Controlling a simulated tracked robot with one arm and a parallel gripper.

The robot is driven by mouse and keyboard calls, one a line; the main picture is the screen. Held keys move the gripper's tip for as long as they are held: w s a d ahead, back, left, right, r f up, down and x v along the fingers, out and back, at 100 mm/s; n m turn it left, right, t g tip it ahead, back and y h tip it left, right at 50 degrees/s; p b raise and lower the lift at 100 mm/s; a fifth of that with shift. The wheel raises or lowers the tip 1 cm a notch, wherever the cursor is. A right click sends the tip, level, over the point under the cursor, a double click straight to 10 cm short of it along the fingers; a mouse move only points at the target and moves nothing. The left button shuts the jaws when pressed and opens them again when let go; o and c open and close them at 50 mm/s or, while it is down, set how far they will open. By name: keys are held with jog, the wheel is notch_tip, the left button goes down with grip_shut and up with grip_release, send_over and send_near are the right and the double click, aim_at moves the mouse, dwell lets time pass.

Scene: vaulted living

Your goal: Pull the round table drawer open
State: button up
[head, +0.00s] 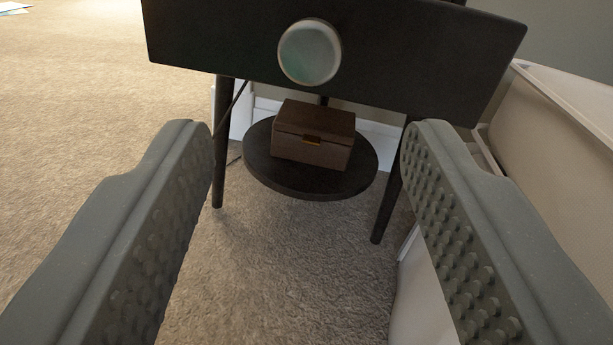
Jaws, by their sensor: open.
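The dark drawer front (420,58) of the small table spans the top of the head view, slightly tilted in the picture. Its round pale grey-green knob (309,52) sits a little left of the middle of the front. The drawer looks shut, but its top edge is mostly out of view. My gripper (312,150) is open and empty, with its two studded grey fingers wide apart at left and right. In the picture the fingertips are below the knob, and nothing is between them close by.
A round dark lower shelf (310,190) between the table's legs holds a brown wooden box (313,135). A beige upholstered piece (560,130) stands close on the right. A pale wall and skirting are behind. Carpet (80,100) on the left is open.

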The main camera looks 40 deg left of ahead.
jog(key=shift+v, duration=2.35)
